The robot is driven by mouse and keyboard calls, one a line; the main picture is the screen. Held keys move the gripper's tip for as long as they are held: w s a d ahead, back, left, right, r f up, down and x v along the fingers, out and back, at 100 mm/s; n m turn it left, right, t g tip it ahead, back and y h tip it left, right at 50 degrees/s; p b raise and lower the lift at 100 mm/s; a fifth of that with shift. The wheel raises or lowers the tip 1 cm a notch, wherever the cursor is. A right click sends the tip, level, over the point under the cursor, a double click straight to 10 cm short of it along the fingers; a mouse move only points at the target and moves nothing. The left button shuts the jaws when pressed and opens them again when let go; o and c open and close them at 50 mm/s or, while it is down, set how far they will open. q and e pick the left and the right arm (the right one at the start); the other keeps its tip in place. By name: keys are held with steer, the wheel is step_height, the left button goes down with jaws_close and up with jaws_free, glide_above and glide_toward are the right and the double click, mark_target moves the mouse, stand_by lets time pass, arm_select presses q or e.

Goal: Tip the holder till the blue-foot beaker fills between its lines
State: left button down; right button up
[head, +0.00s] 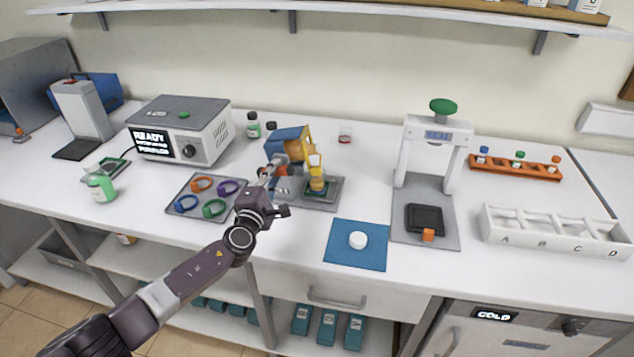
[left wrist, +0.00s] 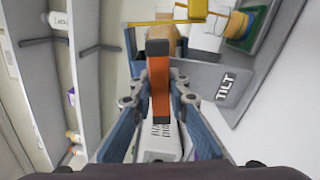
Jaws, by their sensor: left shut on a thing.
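The holder (head: 287,144) is a blue and yellow cradle at the back of a grey plate (head: 327,204), which is marked TILT in the left wrist view (left wrist: 226,86). My left gripper (head: 276,170) is shut on the holder's orange handle (left wrist: 158,82), with one finger on each side. The holder looks tilted toward the beaker. A small beaker (head: 317,184) with amber content stands on a teal-green base on the plate, right of the gripper. My right gripper is not in view.
A grey tray with coloured rings (head: 196,190) lies left of the plate. A blue mat (head: 345,258) with a white cap lies in front to the right. A press (head: 436,150) and a white rack (head: 555,230) stand farther right. A shelf overhangs the back.

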arm_select(q)
steer(key=shift+d+f+n+b, duration=0.1)
steer(key=shift+f+n+b, duration=0.35)
steer(key=shift+n, duration=0.45)
steer(key=n+b, duration=0.1)
steer(key=n, duration=0.3)
steer(key=shift+s+r, duration=0.1)
steer(key=n, duration=0.3)
steer(key=shift+r+b, duration=0.2)
steer(key=shift+b, duration=0.1)
steer(key=shift+n, duration=0.3)
steer(key=n+b, duration=0.1)
steer(key=n, duration=0.1)
steer(key=shift+f+n, duration=0.1)
steer(key=shift+n, duration=0.3)
steer(key=n, duration=0.3)
